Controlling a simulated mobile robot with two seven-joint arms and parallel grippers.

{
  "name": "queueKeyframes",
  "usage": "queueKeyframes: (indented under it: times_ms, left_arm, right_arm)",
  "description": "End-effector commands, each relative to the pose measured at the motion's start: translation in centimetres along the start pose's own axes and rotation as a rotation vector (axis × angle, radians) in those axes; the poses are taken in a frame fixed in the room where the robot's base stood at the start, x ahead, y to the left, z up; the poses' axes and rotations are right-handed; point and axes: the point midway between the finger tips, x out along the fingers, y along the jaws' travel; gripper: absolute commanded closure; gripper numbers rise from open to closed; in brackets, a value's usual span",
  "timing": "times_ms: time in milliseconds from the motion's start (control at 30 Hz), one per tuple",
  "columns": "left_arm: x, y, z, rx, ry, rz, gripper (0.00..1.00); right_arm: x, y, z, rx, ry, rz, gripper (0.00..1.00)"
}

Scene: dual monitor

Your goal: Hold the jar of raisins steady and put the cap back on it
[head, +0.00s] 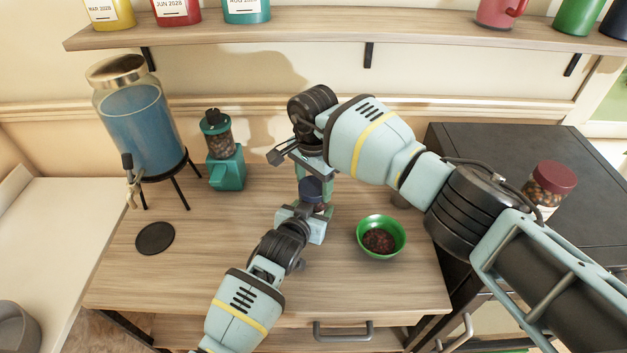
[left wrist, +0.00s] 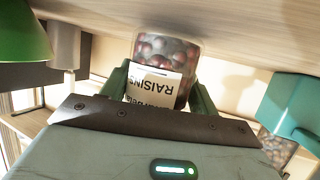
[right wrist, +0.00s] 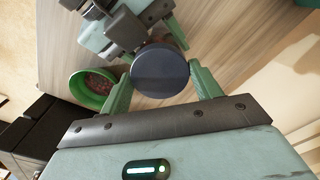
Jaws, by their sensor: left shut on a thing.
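The jar of raisins (left wrist: 178,52) shows upside down in the left wrist view, with a "RAISINS" label, between the green fingers of my left gripper (left wrist: 158,88). My left gripper (head: 309,212) is shut on it over the wooden desk. The dark blue cap (head: 311,187) is above the jar and also shows from above in the right wrist view (right wrist: 160,75). My right gripper (right wrist: 161,80) points down with one finger on each side of the cap. I cannot tell whether the fingers press on it. The jar's mouth is hidden, so I cannot tell whether the cap is seated.
A green bowl (head: 367,250) with dark contents stands right of the jar. A teal grinder (head: 227,172), a blue drink dispenser (head: 140,125) and a black disc (head: 155,238) are to the left. A red-lidded jar (head: 549,183) is on the dark cabinet (head: 480,150). A shelf (head: 330,32) runs above.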

Motion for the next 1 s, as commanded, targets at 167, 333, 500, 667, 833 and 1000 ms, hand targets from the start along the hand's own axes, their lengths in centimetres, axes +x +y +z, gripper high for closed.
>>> queueKeyframes:
  times_ms: [167,333,500,667,833,1000]
  left_arm:
    - [-0.01,0.02,-0.17,0.000,0.003,0.000,1.00]
    - [-0.01,0.02,-0.17,0.001,0.003,0.000,1.00]
    - [-0.01,0.02,-0.17,0.000,0.003,0.000,1.00]
    - [-0.01,0.02,-0.18,0.000,0.004,0.000,1.00]
    - [-0.01,0.02,-0.18,0.000,0.004,0.000,1.00]
    - [-0.01,0.02,-0.18,0.000,0.004,0.000,1.00]
  right_arm:
    - [-0.05,0.00,-0.01,0.000,0.000,-0.001,0.65]
    - [-0.06,0.00,-0.02,0.081,0.000,-0.001,0.65]
    - [-0.02,0.02,-0.03,0.240,0.001,0.000,0.65]
    - [-0.02,0.02,-0.01,0.290,0.000,0.000,0.65]
    - [-0.02,0.02,-0.01,0.289,0.000,0.000,0.65]
    - [-0.02,0.02,-0.02,0.288,0.000,0.000,0.21]
